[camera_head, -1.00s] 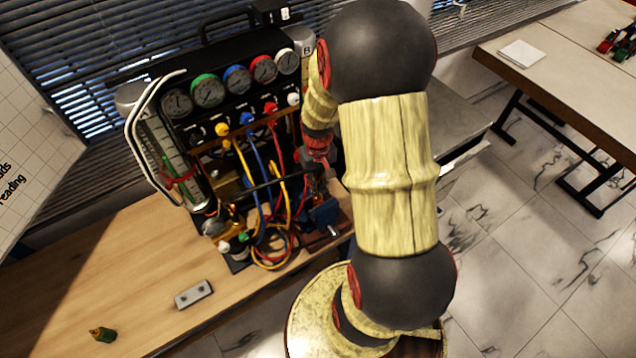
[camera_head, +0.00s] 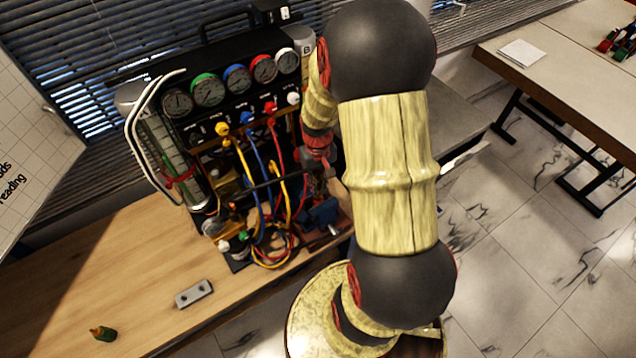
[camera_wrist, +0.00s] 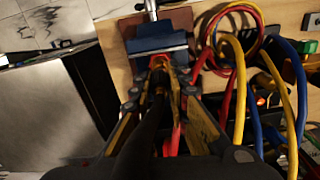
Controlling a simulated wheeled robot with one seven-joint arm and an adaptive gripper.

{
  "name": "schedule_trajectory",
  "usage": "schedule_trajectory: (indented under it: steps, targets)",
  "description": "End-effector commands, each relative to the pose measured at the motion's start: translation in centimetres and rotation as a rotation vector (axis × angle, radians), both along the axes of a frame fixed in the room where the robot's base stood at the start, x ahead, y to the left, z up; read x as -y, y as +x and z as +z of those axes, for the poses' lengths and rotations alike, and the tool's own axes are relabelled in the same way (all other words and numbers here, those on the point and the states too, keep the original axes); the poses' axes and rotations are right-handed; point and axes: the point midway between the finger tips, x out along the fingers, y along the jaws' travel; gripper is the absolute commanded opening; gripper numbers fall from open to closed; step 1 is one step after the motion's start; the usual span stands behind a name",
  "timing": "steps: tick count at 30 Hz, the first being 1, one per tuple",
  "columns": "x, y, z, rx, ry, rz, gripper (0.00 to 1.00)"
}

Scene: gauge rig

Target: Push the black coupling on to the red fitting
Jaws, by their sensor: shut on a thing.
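My gripper (camera_wrist: 160,97) is shut on a dark piece, which I take to be the black coupling (camera_wrist: 159,82), in the middle of the wrist view. A brass-coloured part (camera_wrist: 159,63) shows just beyond it, in front of the blue vise (camera_wrist: 158,38). I cannot tell whether the coupling touches that part. In the head view my gripper (camera_head: 316,168) is small and dark beside the panel, and the coupling cannot be made out. A red fitting (camera_head: 270,107) shows on the panel under the gauges, with a red hose running down from it; whether it is the task's fitting is unclear.
Yellow, blue and red hoses (camera_head: 262,215) hang close left of my gripper in the head view. The vise (camera_head: 325,212) stands below it. A grey block (camera_head: 193,293) and a small green piece (camera_head: 103,333) lie on the otherwise clear wooden bench (camera_head: 90,270).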

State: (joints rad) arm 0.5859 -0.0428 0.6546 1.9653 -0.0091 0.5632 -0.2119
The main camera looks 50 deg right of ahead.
Motion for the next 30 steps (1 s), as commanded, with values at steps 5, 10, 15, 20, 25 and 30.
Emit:
schedule_trajectory:
  steps: [5,10,15,20,25,30]
  targets:
    - [0.0,0.0,-0.5,0.000,0.000,0.000,0.00]
    - [0.0,0.0,-1.0,0.000,0.000,0.000,0.00]
    - [0.0,0.0,-1.4,0.000,0.000,0.000,0.00]
    - [0.0,0.0,-1.9,-0.001,0.000,0.000,0.00]
    - [0.0,0.0,-2.3,0.000,0.000,0.000,0.00]
    - [0.0,0.0,-2.3,0.000,0.000,0.000,0.00]
